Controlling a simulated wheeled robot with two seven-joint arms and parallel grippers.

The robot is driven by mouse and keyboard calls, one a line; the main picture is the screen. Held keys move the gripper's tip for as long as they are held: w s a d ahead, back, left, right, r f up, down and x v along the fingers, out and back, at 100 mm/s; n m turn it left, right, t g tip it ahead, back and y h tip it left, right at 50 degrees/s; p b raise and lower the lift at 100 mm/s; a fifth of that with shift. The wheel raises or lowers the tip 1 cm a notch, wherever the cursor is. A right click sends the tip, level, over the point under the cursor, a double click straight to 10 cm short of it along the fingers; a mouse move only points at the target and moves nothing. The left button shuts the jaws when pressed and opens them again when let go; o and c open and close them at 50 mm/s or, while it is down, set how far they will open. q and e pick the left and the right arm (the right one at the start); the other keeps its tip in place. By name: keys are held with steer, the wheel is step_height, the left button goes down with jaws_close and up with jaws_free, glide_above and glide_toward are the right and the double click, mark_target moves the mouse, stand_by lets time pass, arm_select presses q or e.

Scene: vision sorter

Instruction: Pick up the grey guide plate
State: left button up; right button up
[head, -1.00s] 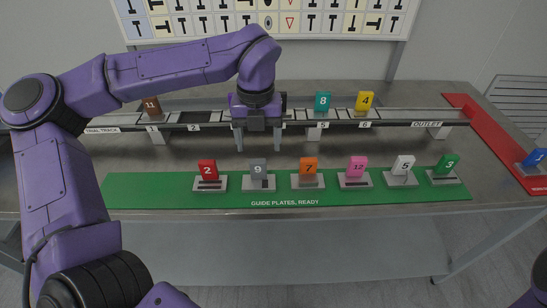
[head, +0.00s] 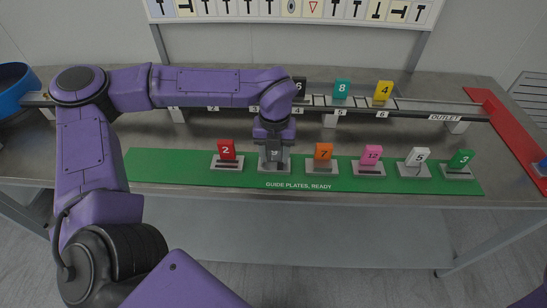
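The grey guide plate (head: 274,156), marked 9, stands on its grey base in the green strip, second from the left. My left gripper (head: 274,150) points straight down over it, with its fingers down around the plate's upper part. The number shows between the fingers, and the base still rests on the strip. Whether the fingers are open or pressed on the plate is too small to tell. My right gripper is out of view.
On the green strip (head: 300,184) a red plate 2 (head: 227,150) stands to the left and an orange plate 7 (head: 323,151) to the right. Pink, white and green plates follow. Behind runs a track with a teal plate 8 (head: 342,89) and a yellow plate 4 (head: 383,91).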

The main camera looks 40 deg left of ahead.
arm_select(q)
steer(key=c, duration=0.5)
steer(key=shift+c, duration=0.3)
